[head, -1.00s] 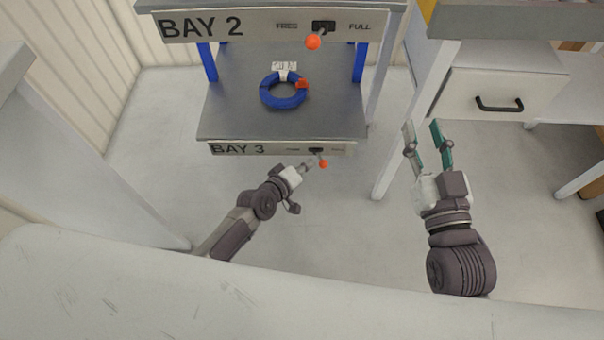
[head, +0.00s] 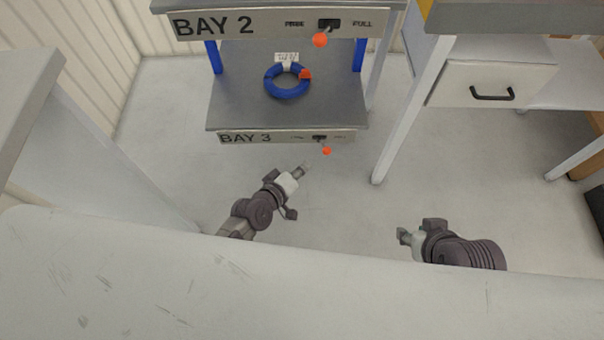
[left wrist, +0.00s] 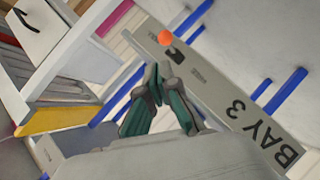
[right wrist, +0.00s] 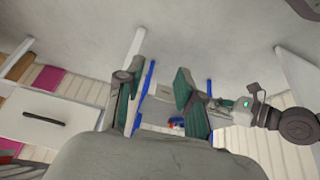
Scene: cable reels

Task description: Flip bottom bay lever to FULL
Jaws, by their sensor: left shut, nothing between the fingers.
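The bottom bay's lever (head: 326,150) has an orange ball and sticks out of a dark slot in the BAY 3 panel (head: 285,137). Its ball hangs down and a little to the right of the slot. In the left wrist view the lever's orange ball (left wrist: 165,38) is just beyond my fingertips. My left gripper (head: 303,168) is shut and empty, below and left of the ball, apart from it in the head view. It also shows in the left wrist view (left wrist: 159,70). My right gripper (right wrist: 154,75) is open and empty, well away to the right.
The BAY 2 lever (head: 320,40) with its orange ball is above. A blue reel (head: 288,82) lies on the bottom shelf (head: 240,105). A table leg (head: 405,130) and a white drawer (head: 490,80) stand to the right. The floor between my arms is clear.

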